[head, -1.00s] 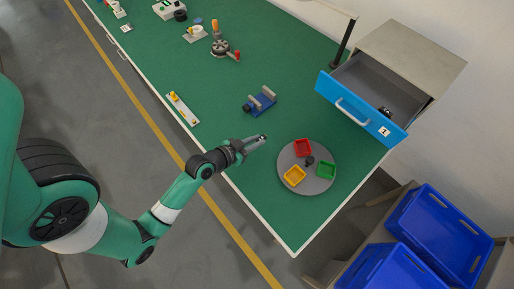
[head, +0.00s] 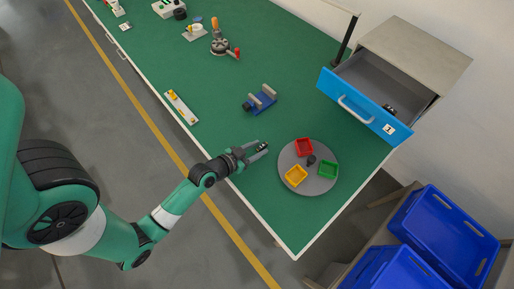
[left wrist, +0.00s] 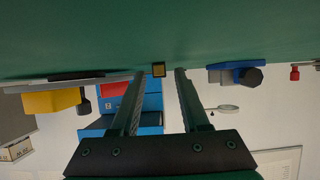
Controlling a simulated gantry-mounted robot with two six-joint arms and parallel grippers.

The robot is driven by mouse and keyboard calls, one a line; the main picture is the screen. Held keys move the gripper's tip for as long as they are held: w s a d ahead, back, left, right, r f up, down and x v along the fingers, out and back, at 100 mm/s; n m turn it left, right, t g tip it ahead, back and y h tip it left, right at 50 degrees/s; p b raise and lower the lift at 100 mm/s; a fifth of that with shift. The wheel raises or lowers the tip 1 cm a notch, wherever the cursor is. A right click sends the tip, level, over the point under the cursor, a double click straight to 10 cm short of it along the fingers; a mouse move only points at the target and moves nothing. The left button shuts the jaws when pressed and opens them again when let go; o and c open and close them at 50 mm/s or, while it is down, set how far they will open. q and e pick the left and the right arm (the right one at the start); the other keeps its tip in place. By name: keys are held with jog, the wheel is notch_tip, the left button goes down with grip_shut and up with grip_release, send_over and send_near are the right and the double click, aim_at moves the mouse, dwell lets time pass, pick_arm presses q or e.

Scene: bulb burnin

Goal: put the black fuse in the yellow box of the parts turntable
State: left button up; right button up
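The black fuse (head: 262,147) is on the green bench, left of the turntable. In the left wrist view it is a small dark block with a yellowish face (left wrist: 158,69). My left gripper (head: 262,150) is open, its fingers on either side of the fuse. The left wrist view shows gaps between the fuse and both fingers (left wrist: 158,73). The grey parts turntable (head: 319,185) carries a yellow box (head: 296,176) at its near left, a red box (head: 304,147) and a green box (head: 328,169). My right gripper is not in view.
A blue vise (head: 261,99) stands behind the gripper. An open blue-fronted drawer (head: 361,108) with small dark items overhangs the bench behind the turntable. Blue crates (head: 445,235) stand beyond the bench edge. The bench between gripper and turntable is clear.

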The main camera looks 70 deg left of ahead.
pick_arm(q)
jog(key=shift+r, duration=0.2)
jog(key=v, duration=1.1)
jog(key=shift+s+f+p, duration=0.15)
jog(key=shift+p, duration=0.15)
jog(key=shift+s+d+r, duration=0.2)
jog(key=shift+s+r, duration=0.05)
jog(key=shift+r, duration=0.05)
